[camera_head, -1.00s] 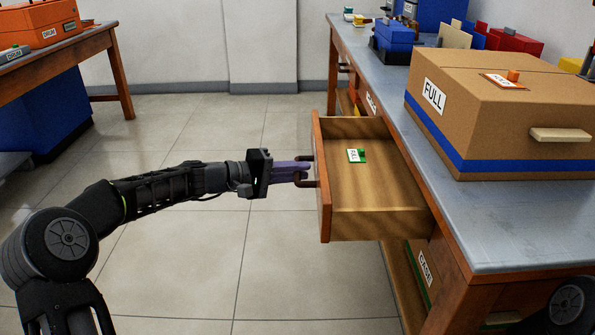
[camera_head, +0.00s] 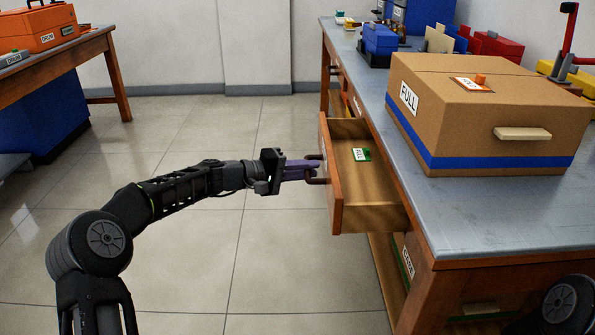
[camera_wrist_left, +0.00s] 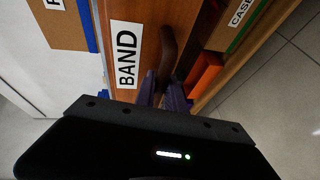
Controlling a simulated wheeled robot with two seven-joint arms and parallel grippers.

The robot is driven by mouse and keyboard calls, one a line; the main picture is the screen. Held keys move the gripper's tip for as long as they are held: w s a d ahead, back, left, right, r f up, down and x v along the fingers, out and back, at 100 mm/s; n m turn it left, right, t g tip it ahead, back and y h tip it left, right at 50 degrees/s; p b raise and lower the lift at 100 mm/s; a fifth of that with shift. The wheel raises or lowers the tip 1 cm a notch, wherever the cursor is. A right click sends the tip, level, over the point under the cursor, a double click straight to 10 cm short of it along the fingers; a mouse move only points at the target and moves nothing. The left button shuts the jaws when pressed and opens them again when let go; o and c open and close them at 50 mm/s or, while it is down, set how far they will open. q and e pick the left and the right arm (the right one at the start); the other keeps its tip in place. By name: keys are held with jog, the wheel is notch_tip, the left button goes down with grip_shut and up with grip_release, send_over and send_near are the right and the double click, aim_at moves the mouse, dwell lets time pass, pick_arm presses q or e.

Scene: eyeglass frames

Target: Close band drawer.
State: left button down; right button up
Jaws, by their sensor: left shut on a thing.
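The wooden band drawer (camera_head: 365,190) stands partly open from the workbench in the head view. In the left wrist view its front (camera_wrist_left: 133,22) carries a white "BAND" label (camera_wrist_left: 126,55). A dark handle (camera_head: 314,169) sticks out from the front; it also shows in the left wrist view (camera_wrist_left: 167,50). My left gripper (camera_head: 308,171) is shut on the handle, its purple fingers at the drawer front. Inside the drawer lies a small green item with a white "FULL" tag (camera_head: 361,154). My right gripper is out of view.
A large cardboard box labelled "FULL" (camera_head: 440,125) stands on the grey benchtop (camera_head: 470,215) above the drawer. A box labelled "CASE" (camera_head: 407,262) sits on the shelf below. The tiled floor (camera_head: 200,125) left of the bench is clear.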

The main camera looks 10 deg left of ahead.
aim_at(361, 175)
pick_arm(q)
jog(key=w+d, duration=0.1)
jog(key=d, duration=0.3)
jog(key=w+d, duration=0.1)
jog(key=d, duration=0.4)
jog(key=w+d+b, duration=0.1)
jog(key=d, duration=0.3)
jog(key=shift+w+d+f, duration=0.1)
jog(key=shift+w+d, duration=0.15)
jog(key=c, duration=1.4)
grip_release()
jog(key=shift+a, duration=0.1)
jog(key=p+v, duration=0.1)
jog(key=v, duration=0.6)
jog(key=shift+s+a, duration=0.25)
jog(key=shift+s, duration=0.05)
